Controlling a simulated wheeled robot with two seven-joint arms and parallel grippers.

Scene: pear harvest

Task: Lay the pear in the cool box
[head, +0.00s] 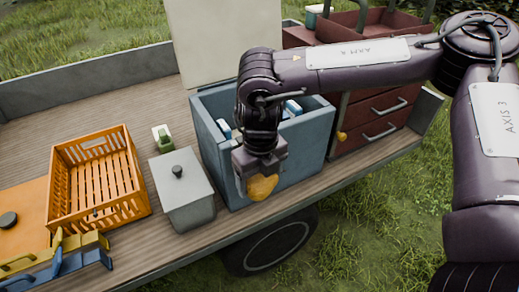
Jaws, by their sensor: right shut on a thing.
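A yellow-orange pear (262,187) is held by my right gripper (258,180), which points down in front of the cool box. The cool box (316,150) is blue-grey and open, with its pale lid (222,35) raised at the back. Blue and white items (292,107) show inside it; my right arm hides part of its opening. The pear appears in front of the box's near wall, not inside it. Another small yellow-orange thing (341,136) shows at the box's right edge, by the red drawers. My left gripper is not in view.
An orange slatted crate (143,200), a grey lidded bin (190,212) and a small green-and-white thing (163,137) stand left of the box. Yellow and blue tools (60,258) lie at the front left. A red drawer cabinet (372,122) stands right. Bare planks (95,105) lie behind.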

